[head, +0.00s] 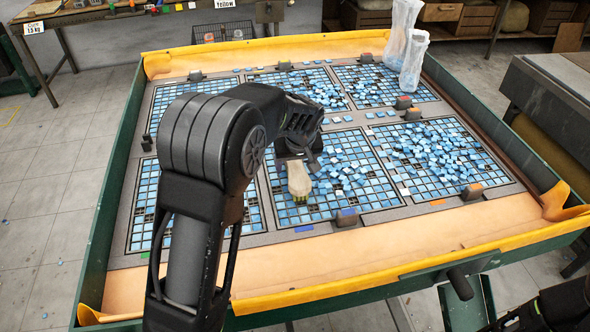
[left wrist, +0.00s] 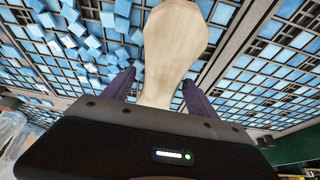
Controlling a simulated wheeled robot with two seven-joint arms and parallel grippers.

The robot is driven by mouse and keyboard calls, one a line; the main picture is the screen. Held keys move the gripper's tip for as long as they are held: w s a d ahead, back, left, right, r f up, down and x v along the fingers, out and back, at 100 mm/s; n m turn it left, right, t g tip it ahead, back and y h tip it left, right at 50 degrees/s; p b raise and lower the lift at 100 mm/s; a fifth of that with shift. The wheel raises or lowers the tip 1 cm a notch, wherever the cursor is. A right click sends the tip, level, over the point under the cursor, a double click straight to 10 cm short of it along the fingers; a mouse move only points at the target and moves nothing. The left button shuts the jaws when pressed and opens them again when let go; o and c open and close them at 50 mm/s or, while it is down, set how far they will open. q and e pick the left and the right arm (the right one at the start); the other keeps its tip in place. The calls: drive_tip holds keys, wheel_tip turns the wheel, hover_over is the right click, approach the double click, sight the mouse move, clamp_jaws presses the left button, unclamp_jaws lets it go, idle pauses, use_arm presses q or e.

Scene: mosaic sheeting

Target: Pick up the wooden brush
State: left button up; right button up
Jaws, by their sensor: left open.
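The wooden brush (head: 299,178) is pale wood with yellowish bristles at its lower end in the head view. It lies over the front middle mosaic grid, among loose blue tiles. My left gripper (head: 297,150) is at the far end of the brush, partly hidden by its own arm. In the left wrist view, the brush's pale wood (left wrist: 174,45) runs between the two purple fingers of my left gripper (left wrist: 160,88). The fingers are apart, one on each side, with a visible gap on the right side. Contact on the left cannot be told.
Several grid moulds (head: 180,232) with blue tiles fill the green-sided table. Loose tiles (head: 436,148) are heaped at right. Clear plastic bags (head: 414,62) stand at the back right corner. Small dark blocks (head: 345,217) sit along the grids' edges. The front orange strip (head: 400,245) is bare.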

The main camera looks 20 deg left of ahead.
use_arm(q)
drive_tip(key=shift+c, duration=0.5)
clamp_jaws()
